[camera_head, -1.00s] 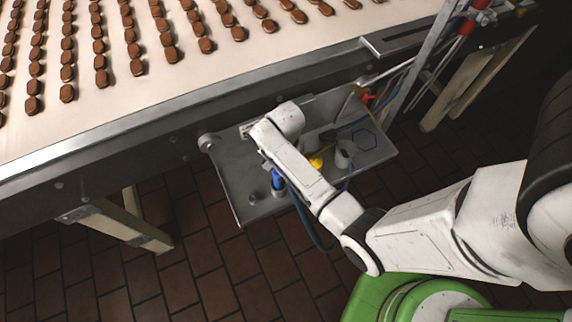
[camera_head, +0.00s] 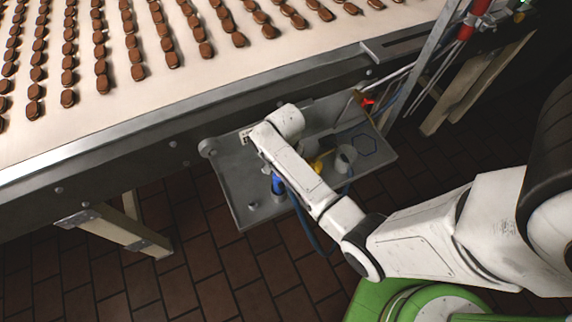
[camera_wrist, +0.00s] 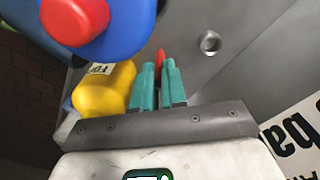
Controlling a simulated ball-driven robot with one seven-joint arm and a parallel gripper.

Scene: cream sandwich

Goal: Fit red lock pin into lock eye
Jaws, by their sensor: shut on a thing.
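In the wrist view my gripper (camera_wrist: 158,88) has its two teal fingers close together, with a red piece (camera_wrist: 160,56) showing between and beyond the tips. It looks like the red lock pin; most of it is hidden by the fingers. A small round ringed feature (camera_wrist: 210,43) on the grey metal lies beyond and right of the fingertips, apart from them. I cannot tell whether it is the lock eye. In the head view my arm hides the gripper over the grey tray (camera_head: 236,196). A small red thing (camera_head: 367,101) shows at the tray's far right.
A blue cylinder (camera_wrist: 125,25) with a red cap (camera_wrist: 75,20) and a yellow labelled object (camera_wrist: 103,92) are close left of the fingers. A grey cup (camera_head: 345,158) stands on the tray. The conveyor (camera_head: 100,125) with brown sandwiches runs behind. A blue hose (camera_head: 312,236) hangs in front.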

